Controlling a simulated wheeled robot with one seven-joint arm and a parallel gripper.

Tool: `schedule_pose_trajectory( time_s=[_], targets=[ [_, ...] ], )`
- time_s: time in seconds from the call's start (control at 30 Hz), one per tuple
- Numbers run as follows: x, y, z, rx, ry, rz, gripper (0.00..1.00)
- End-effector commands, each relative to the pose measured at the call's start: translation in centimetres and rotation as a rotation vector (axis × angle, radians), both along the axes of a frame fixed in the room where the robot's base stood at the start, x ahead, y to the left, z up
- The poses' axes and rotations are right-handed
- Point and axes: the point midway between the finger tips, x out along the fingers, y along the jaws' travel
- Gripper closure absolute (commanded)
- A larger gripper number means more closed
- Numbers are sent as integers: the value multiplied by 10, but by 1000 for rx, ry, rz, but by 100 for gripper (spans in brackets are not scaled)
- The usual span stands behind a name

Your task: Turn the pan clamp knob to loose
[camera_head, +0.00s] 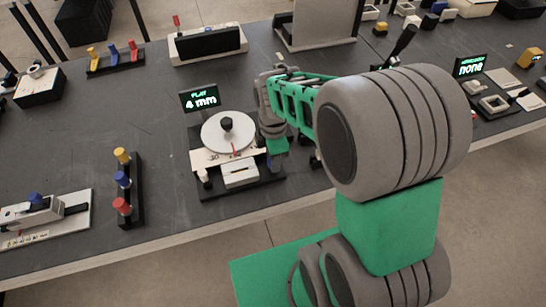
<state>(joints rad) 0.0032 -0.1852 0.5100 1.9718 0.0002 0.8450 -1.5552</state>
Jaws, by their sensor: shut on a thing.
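The pan device (213,187) stands on the table at centre, a dark base with a round white disc (213,135) and a black knob (228,124) on top. A cream scale plate with a red pointer (234,149) lies at the disc's front. The display behind it (201,100) reads "PLAY 4 mm". A small white-topped post (204,176) stands at the front left. My gripper (277,150) points down at the device's right edge, shut on what seems to be the pan clamp knob. The fingers and arm hide that knob, so its setting cannot be read.
A rack with yellow, blue and red knobs (123,182) stands to the left. A slide device (42,213) is at the front left. A display reading "none" (470,66) stands at the right. The table between the rack and the pan device is clear.

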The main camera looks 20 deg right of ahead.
Motion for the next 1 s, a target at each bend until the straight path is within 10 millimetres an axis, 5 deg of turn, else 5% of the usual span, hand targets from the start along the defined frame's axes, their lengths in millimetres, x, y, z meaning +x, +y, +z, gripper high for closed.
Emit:
schedule_pose_trajectory(
  time_s=[0.57,0.6,0.83,1.0],
  targets=[
    [1,0,0,1,-1,37,100],
    [1,0,0,1,-1,37,66],
    [0,0,0,0,-1,35,47],
    [0,0,0,0,0,34,46]
  ],
)
